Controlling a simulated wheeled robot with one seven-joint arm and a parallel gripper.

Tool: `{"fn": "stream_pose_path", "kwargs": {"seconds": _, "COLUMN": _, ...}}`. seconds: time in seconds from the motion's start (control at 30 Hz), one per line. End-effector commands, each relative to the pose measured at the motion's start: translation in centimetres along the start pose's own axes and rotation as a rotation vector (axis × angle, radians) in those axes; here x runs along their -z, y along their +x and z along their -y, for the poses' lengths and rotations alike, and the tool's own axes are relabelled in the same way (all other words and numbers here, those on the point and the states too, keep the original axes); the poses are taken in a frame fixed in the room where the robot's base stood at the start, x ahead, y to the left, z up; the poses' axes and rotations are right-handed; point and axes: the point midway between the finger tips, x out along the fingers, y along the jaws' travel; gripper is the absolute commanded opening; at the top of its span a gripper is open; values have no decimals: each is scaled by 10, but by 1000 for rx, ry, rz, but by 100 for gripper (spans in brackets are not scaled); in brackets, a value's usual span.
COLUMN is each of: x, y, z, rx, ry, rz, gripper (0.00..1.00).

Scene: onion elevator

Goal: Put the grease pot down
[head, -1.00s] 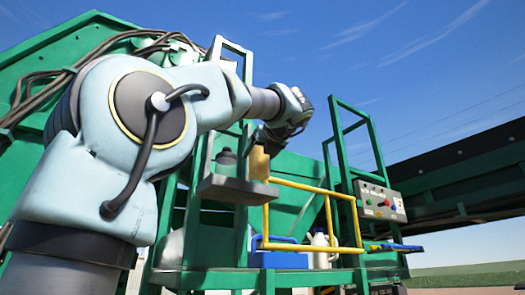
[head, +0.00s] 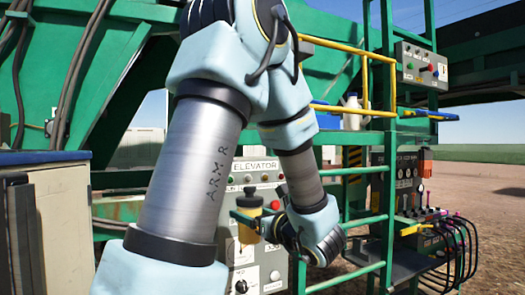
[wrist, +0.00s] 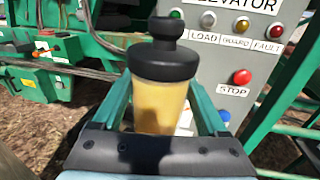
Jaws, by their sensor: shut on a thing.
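The grease pot (head: 249,203) is a yellowish, see-through pot with a black lid and knob. My gripper (head: 251,214) is shut on it, and it shows upright in front of the grey elevator control panel (head: 240,235). In the wrist view the pot (wrist: 158,100) stands between the two green fingers of my gripper (wrist: 160,88). Its lower end is hidden by the gripper body. No supporting surface shows directly beneath it, and I cannot tell its exact gap to the panel.
The panel has lamps and a red stop button (wrist: 241,77). A green ladder (head: 355,225) is right of my gripper. A blue-topped cabinet (head: 45,156) stands at left. A grey shelf (head: 425,262) with cables is at lower right. A white jug (head: 352,112) stands on the platform.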

Motion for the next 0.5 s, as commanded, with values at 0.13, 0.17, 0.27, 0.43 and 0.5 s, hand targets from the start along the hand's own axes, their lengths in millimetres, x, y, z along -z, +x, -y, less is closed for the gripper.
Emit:
{"fn": "stream_pose_path", "kwargs": {"seconds": 0.13, "x": 66, "y": 8, "z": -9, "rx": -51, "ry": 13, "rz": -3, "gripper": 6}}
{"fn": "stream_pose_path", "kwargs": {"seconds": 0.17, "x": 78, "y": 10, "z": -10, "rx": -61, "ry": 12, "rz": -3, "gripper": 6}}
{"fn": "stream_pose_path", "kwargs": {"seconds": 0.27, "x": 117, "y": 15, "z": -17, "rx": -95, "ry": 10, "rz": -2, "gripper": 6}}
{"fn": "stream_pose_path", "kwargs": {"seconds": 0.43, "x": 183, "y": 24, "z": -26, "rx": -151, "ry": 7, "rz": -1, "gripper": 6}}
{"fn": "stream_pose_path", "kwargs": {"seconds": 0.5, "x": 210, "y": 28, "z": -30, "rx": -174, "ry": 5, "rz": 0, "gripper": 6}}
